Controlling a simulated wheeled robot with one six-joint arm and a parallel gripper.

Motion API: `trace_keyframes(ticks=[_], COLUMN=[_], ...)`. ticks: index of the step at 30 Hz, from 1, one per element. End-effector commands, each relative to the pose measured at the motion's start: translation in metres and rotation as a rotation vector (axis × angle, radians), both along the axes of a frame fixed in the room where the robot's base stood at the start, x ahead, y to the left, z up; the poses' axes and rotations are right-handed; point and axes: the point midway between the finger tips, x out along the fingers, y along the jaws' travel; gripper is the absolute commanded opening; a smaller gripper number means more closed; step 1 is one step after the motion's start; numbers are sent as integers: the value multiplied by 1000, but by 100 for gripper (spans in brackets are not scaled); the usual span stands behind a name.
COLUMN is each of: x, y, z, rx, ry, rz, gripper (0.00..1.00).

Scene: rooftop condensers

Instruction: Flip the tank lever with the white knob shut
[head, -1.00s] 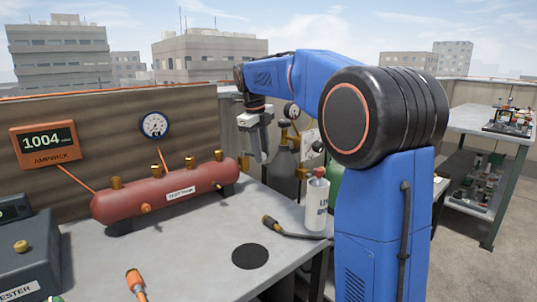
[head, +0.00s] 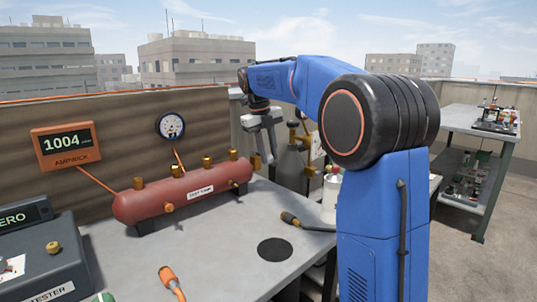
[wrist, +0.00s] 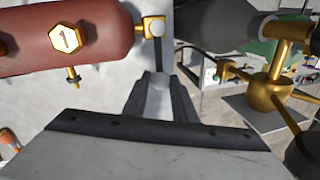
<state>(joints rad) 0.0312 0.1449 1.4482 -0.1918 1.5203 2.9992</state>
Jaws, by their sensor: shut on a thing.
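The red test tank (head: 185,192) lies on the bench, with brass fittings along its top. In the wrist view the tank (wrist: 55,40) shows a brass cap marked 1. A brass fitting with a white knob (wrist: 157,28) sits at its right end. A thin dark lever runs down from the knob toward my fingertips. My gripper (wrist: 157,82) is shut on this lever, just below the knob; the exact contact is hard to see. In the head view my gripper (head: 264,160) points down beside the tank's right end, and the lever is too small to make out.
An orange meter (head: 66,145) reads 1004 and a round gauge (head: 171,126) hangs on the wall. A dark tester (head: 45,262) stands at the left. A brass-tipped hose (head: 300,222) and a black disc (head: 275,250) lie on the bench. Grey cylinders stand behind my gripper.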

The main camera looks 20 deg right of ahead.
Motion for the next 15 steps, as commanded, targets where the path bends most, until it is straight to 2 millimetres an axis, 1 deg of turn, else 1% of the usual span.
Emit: trace_keyframes(ticks=[7, 8, 9, 10, 15], x=[0, 0, 0, 0, 0], y=[1, 1, 1, 1, 1], z=[1, 1, 1, 1, 0], rx=[1, 1, 1, 1, 1], ry=[-2, -2, -2, -2, -1], rz=[0, 1, 1, 1, 1], gripper=[0, 29, 39, 43, 43])
